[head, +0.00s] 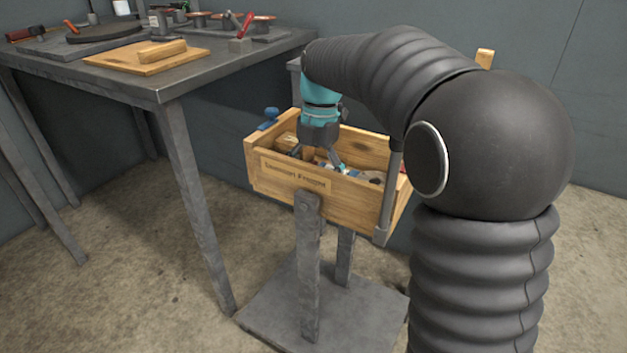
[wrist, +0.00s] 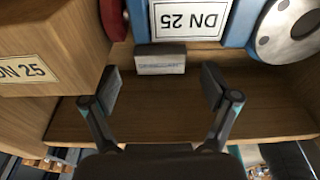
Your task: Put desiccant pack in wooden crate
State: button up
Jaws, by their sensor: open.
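The wooden crate (head: 375,201) sits on a metal stand, its front label too small to read surely. My gripper (head: 325,160) reaches down into it, and the fingers are partly hidden by the front wall. In the wrist view my gripper (wrist: 162,87) is open, with nothing between its pads. A small grey pack with a pale label (wrist: 161,62), apparently the desiccant pack, lies on the wooden floor (wrist: 180,120) inside the crate. It sits just beyond the fingertips, roughly centred between them, and I see no finger touching it.
A wooden block labelled DN 25 (wrist: 50,45) stands left of the fingers. A blue item labelled DN 25 (wrist: 236,25) and a round metal flange (wrist: 290,30) lie beyond the pack. A grey table (head: 185,75) with a wooden board (head: 112,60) and tools stands left of the crate.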

notch_tip(320, 180, up, 10)
jog(key=w+p, duration=0.1)
jog(key=shift+w+d+p, duration=0.15)
jog(key=shift+d+p, duration=0.2)
jog(key=shift+d, duration=0.05)
